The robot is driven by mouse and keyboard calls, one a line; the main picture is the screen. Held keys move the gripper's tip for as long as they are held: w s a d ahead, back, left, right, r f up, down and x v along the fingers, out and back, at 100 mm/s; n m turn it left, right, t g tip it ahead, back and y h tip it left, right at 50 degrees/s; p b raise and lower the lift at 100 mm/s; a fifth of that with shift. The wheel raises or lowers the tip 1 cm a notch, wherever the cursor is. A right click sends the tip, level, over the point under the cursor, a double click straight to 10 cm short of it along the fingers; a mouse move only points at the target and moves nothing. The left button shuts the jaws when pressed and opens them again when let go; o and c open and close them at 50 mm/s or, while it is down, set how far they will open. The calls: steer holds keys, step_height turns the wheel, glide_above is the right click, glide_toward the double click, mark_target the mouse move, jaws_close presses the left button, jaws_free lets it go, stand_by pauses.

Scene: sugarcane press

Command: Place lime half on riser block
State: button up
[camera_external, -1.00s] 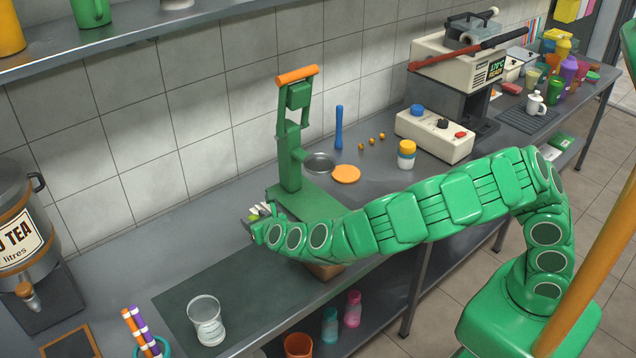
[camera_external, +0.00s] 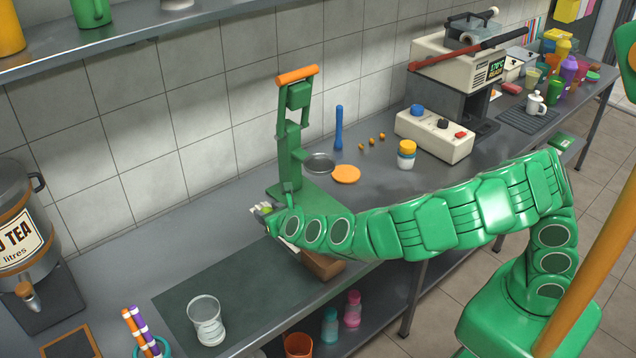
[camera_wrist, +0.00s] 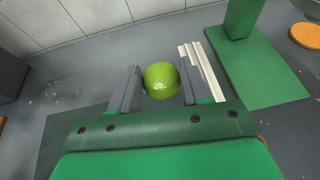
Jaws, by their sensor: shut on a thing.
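The lime half (camera_wrist: 161,80) shows as a glossy green dome between the two grey fingers in the wrist view. Only a bit of the lime half (camera_external: 266,209) shows past my arm's end in the external view. My gripper (camera_wrist: 160,82) is shut on it, left of the green press base. A brown block (camera_external: 322,266), perhaps the riser block, sits at the counter's front edge, partly hidden by my arm. Pale strips (camera_wrist: 205,70) lie just right of my gripper, beside the press base. I cannot tell how high the lime is above the counter.
The green press (camera_external: 290,150) with its orange handle stands right behind my gripper. A metal dish (camera_external: 319,162) and an orange disc (camera_external: 346,174) lie beyond it. A glass beaker (camera_external: 206,320) stands on the dark mat (camera_external: 250,280).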

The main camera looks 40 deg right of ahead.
step_height(320, 180, up, 13)
steer(key=w+d+m+g+h, duration=0.25)
steer(key=d+m+h, duration=0.35)
steer(key=d, duration=2.4)
steer(key=s+d+m+g+h, duration=0.2)
steer(key=s+d, duration=0.2)
steer(key=d, duration=0.5)
steer(key=s+d+m+g+h, duration=0.2)
steer(key=s+d, duration=0.1)
steer(key=d, duration=0.7)
steer(key=s+d+m+g+h, duration=0.15)
steer(key=s+d, duration=0.25)
steer(key=d, duration=0.5)
glide_above(407, 146)
steer(key=shift+m, duration=0.45)
steer(key=f, duration=1.4)
steer(key=shift+s+a, duration=0.15)
steer(key=shift+s, duration=0.25)
steer(key=shift+w+f, duration=0.4)
steer(key=shift+f, duration=1.7)
steer(key=shift+f, duration=0.1)
